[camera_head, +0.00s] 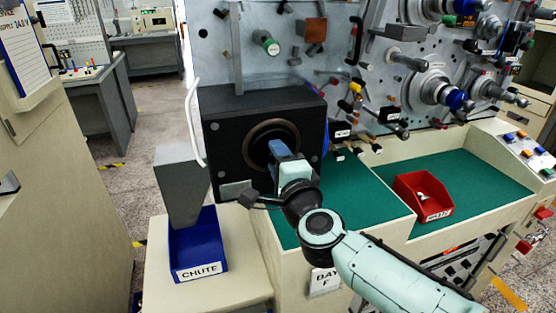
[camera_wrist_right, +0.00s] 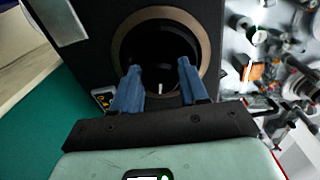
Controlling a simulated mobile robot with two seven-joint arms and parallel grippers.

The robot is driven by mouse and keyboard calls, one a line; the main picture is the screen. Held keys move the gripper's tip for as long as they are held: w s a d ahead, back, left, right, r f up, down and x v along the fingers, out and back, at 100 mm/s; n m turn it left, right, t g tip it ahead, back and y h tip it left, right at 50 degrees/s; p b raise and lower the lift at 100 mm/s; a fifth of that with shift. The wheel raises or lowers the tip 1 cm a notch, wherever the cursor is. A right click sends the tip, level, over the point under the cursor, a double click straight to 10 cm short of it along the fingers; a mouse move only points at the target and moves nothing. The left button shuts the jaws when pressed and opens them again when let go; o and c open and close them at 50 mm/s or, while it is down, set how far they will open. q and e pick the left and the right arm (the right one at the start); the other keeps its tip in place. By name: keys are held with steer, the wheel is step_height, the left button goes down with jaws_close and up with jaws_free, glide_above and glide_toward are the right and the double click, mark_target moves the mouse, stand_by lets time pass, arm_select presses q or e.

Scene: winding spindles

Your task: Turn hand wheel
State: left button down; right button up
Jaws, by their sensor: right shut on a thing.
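The hand wheel (camera_wrist_right: 160,48) appears as a dark round part inside a brown ring on the front of a black box; its outline is hard to make out in the shadow. It also shows in the head view (camera_head: 262,140). My right gripper (camera_head: 279,148) reaches into the front of the box. In the right wrist view its two blue fingers (camera_wrist_right: 159,68) stand apart inside the ring, shut on the dark wheel, with a small pale pin between them. The exact contact is hidden in shadow. My left gripper is not in view.
The black box (camera_head: 222,148) stands on a green-topped bench (camera_head: 355,205). A blue chute bin (camera_head: 208,240) sits under a grey chute (camera_head: 182,185) at left. A red bin (camera_head: 422,197) stands at right. Knobs and spindles project from the grey panel (camera_head: 345,60) behind.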

steer(key=o, duration=1.1)
steer(key=shift+c, duration=0.2)
steer(key=shift+s, duration=0.1)
steer(key=v, duration=1.3)
steer(key=shift+b, duration=0.35)
steer(key=shift+d, duration=0.1)
